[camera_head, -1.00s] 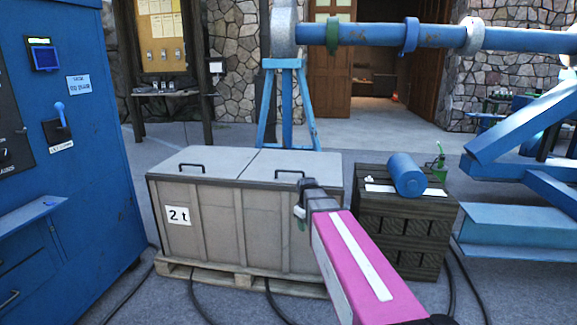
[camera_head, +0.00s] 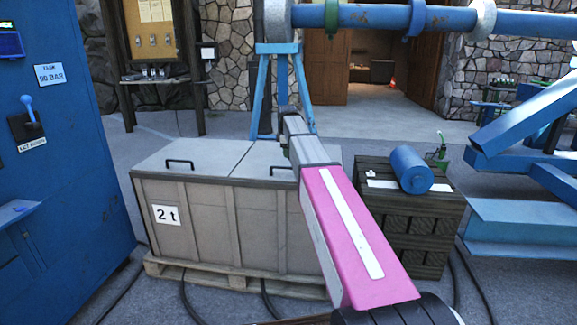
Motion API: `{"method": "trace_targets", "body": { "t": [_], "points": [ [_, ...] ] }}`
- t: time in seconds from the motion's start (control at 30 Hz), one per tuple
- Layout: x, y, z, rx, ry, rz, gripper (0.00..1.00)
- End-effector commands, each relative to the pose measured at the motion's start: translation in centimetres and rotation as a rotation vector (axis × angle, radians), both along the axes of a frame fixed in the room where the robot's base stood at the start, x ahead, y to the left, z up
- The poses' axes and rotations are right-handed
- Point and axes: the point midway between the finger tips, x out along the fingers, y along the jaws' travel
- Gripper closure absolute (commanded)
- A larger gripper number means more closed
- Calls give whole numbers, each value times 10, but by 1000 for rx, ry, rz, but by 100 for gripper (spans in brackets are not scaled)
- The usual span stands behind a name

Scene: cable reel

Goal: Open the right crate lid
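The crate (camera_head: 200,222) is a grey-beige box on a wooden pallet, marked "2 t". Its left lid (camera_head: 198,157) and right lid (camera_head: 262,155) both lie shut, each with a dark bar handle. The right lid's handle (camera_head: 279,169) shows at the lid's front edge, partly hidden behind my arm. My pink and grey arm reaches up over the right lid from the lower right. My gripper (camera_head: 285,112) is at the far end of the arm, in front of the blue stand; its fingers are too small and turned away to tell.
A dark slatted wooden box (camera_head: 422,220) with a blue cylinder (camera_head: 411,169) stands right of the crate. A blue cabinet (camera_head: 60,200) is at left. A blue stand (camera_head: 262,90) rises behind the crate. Cables lie on the floor.

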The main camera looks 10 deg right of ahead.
Motion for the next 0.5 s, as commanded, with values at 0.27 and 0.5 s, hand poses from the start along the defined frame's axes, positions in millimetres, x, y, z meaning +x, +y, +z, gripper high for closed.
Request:
{"method": "trace_targets", "body": {
  "t": [0.27, 0.5],
  "points": [
    [10, -3, -49, 0, 1, -1, 58],
    [14, -5, -73, 0, 0, -2, 58]
  ]
}}
